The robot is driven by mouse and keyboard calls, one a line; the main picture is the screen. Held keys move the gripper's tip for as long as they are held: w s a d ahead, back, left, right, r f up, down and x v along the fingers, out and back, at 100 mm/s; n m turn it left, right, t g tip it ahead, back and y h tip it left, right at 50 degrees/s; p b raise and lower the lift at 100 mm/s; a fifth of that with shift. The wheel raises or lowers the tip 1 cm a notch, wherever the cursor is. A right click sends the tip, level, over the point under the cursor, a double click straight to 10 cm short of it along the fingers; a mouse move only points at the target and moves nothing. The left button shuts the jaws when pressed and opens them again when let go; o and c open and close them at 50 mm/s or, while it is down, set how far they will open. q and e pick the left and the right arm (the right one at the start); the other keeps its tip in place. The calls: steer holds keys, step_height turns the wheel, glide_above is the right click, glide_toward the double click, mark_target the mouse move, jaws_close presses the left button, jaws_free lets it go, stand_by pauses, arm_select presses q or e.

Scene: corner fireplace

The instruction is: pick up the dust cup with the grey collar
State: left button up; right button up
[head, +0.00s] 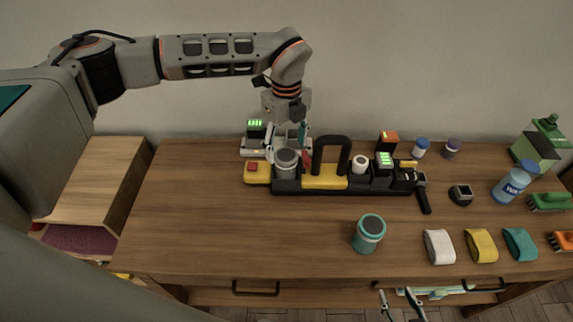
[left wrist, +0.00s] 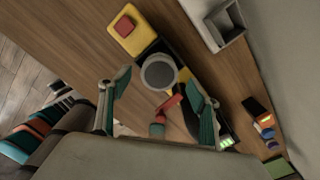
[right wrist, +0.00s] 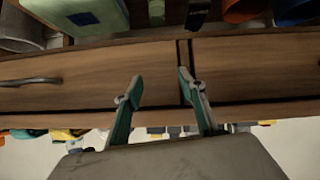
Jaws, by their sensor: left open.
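The dust cup with the grey collar (head: 286,162) stands upright at the left part of the black and yellow caddy (head: 325,183). Its round grey top also shows in the left wrist view (left wrist: 159,72). My left gripper (head: 287,150) points down over this cup, open, with a finger to either side of its top in the left wrist view; whether they touch it I cannot tell. A second cup (head: 368,232), with a teal collar, stands alone nearer the table front. My right gripper (right wrist: 159,82) is open and empty before the drawer fronts, low at the table's front edge.
A red piece (left wrist: 171,102) sits close beside the grey cup. A grey charger-like box (head: 255,145) stands behind the caddy. White, yellow and teal rolled cloths (head: 438,246) lie at the front right.

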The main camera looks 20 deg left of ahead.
mark_target(286, 155)
arm_select(q)
step_height(286, 155, down, 4)
steer(key=shift+s+r+p, duration=0.1)
steer(key=shift+r+p, duration=0.05)
steer(key=shift+p, duration=0.25)
steer(key=shift+f, duration=0.3)
arm_select(e)
steer(key=shift+w+d+r+h, duration=0.15)
steer(key=shift+d+h, duration=0.15)
steer(key=shift+d, duration=0.35)
arm_select(q)
steer(key=shift+c, duration=0.3)
steer(key=c, duration=1.1)
steer(key=shift+c, duration=0.2)
arm_select(e)
steer(key=shift+a, duration=0.2)
